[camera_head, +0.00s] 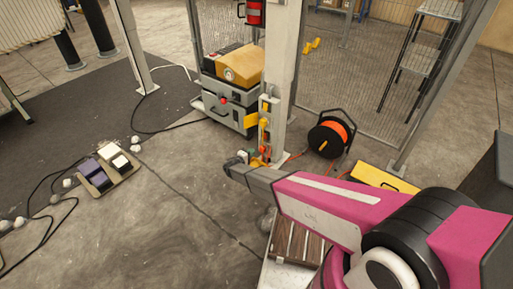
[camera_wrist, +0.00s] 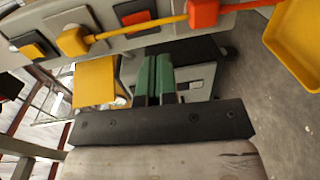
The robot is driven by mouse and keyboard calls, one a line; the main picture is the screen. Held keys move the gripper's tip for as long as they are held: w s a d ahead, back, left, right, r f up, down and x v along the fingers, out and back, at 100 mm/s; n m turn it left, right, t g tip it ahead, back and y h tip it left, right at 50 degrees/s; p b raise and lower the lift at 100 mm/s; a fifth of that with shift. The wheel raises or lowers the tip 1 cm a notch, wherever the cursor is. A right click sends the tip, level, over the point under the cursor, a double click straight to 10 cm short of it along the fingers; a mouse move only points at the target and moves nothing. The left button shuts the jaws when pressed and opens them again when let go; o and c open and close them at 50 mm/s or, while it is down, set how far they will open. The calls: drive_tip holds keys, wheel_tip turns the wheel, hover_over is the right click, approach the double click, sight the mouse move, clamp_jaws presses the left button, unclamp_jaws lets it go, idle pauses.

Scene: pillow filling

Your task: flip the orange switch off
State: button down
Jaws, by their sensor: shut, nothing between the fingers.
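A grey panel (camera_wrist: 105,43) crosses the top of the wrist view. On it is a small orange switch (camera_wrist: 133,17) in a black frame; whether it is on or off is unclear. A yellow switch (camera_wrist: 33,49) in a similar frame sits further left. My gripper (camera_wrist: 158,60) is shut and empty, with green fingertips just below the panel in the wrist picture; contact cannot be made out. In the head view my gripper (camera_head: 241,159) is low beside the post (camera_head: 287,75) carrying the panel. The orange switch is too small to single out there.
A yellow plug (camera_wrist: 72,40) and a red-orange block (camera_wrist: 203,13) are joined by an orange rod or cable along the panel. A grey machine with a yellow top (camera_head: 233,68) stands behind. A cable reel (camera_head: 330,134) stands right of the post.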

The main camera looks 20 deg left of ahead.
drive_tip(key=shift+f+v, duration=0.15)
drive_tip(key=shift+v, duration=0.6)
drive_tip(key=shift+f+v, duration=0.2)
drive_tip(key=shift+v, duration=0.5)
drive_tip(key=d+r+m+g+h, duration=0.1)
drive_tip(key=d+r+m+g, duration=0.5)
drive_tip(key=d, duration=0.9)
drive_tip(key=d+r+m+g+h, duration=0.2)
drive_tip(key=d+r+g, duration=0.45)
drive_tip(key=d, duration=0.95)
drive_tip(key=s+d+r+m+g+y, duration=0.3)
drive_tip(key=s+d+r+m+y, duration=0.2)
drive_tip(key=s+d+r+y, duration=0.4)
drive_tip(key=s+d+r, duration=0.5)
drive_tip(key=d+r, duration=0.3)
drive_tip(key=d, duration=0.1)
drive_tip(key=shift+s+r+y, duration=0.2)
drive_tip(key=shift+y, duration=0.1)
